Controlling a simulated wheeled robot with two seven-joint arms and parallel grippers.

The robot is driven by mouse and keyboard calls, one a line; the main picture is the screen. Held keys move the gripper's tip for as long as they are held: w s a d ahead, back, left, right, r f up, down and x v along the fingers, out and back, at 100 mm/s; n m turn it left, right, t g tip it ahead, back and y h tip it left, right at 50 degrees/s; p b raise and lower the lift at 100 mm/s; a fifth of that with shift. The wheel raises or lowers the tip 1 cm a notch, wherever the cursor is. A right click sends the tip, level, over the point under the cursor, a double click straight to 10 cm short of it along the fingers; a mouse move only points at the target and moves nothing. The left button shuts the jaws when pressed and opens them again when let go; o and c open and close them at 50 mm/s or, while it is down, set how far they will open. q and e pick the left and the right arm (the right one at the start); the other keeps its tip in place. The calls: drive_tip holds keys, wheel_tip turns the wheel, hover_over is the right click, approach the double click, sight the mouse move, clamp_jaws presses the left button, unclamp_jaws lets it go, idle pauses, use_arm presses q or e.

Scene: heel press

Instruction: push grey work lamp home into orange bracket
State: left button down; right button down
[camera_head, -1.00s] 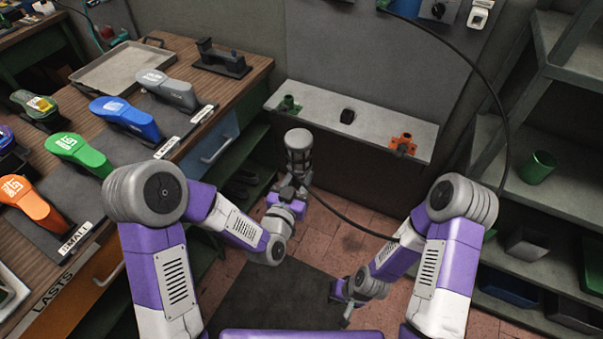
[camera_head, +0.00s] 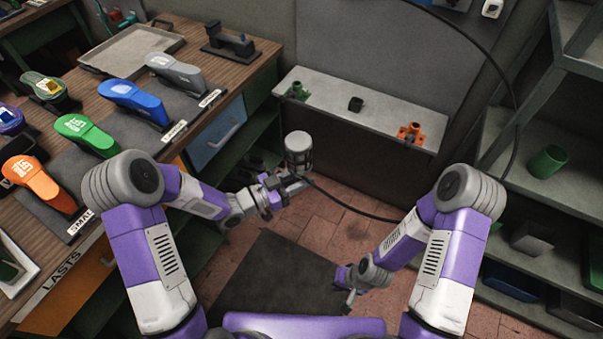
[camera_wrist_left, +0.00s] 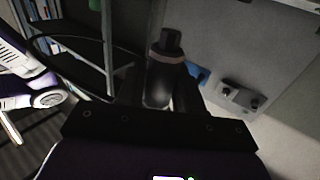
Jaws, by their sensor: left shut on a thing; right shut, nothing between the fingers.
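The grey work lamp (camera_head: 299,152) is upright, with a round grey cap and a dark caged body. My left gripper (camera_head: 291,187) is shut on its lower part and holds it in the air in front of the shelf. A dark part of the lamp (camera_wrist_left: 167,55) also shows between the fingers in the left wrist view. The orange bracket (camera_head: 410,133) is on the right end of the pale shelf, apart from the lamp and to its right. My right gripper (camera_head: 349,297) is shut and empty, low over the dark floor mat.
A dark cable (camera_head: 350,207) runs from the lamp to the right. The bench with lasts (camera_head: 150,90) is left; a grey rack (camera_head: 560,195) is right.

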use_arm(q)
drive_tip(key=shift+s+a+f+m+g+h, duration=0.2)
drive_tip(key=shift+f+m+g+h, duration=0.3)
drive_tip(key=shift+m+g, duration=0.65)
drive_tip(key=shift+s+a+f+m+g+h, duration=0.15)
drive_tip(key=shift+f+m+g+h, duration=0.35)
drive_tip(key=shift+g, duration=1)
drive_tip(key=shift+s+a+f+m+g+h, duration=0.25)
drive_tip(key=shift+f+m+g, duration=0.25)
drive_tip(key=shift+m+g, duration=0.7)
drive_tip(key=shift+w, duration=0.1)
drive_tip(key=s+a+f+n+t+y, duration=0.2)
drive_tip(key=a+n+t, duration=0.4)
drive_tip(key=a+t, duration=0.3)
drive_tip(key=s+a+y, duration=0.1)
drive_tip(key=a, duration=0.3)
drive_tip(key=shift+a+n, duration=0.25)
drive_tip(key=shift+n, duration=0.1)
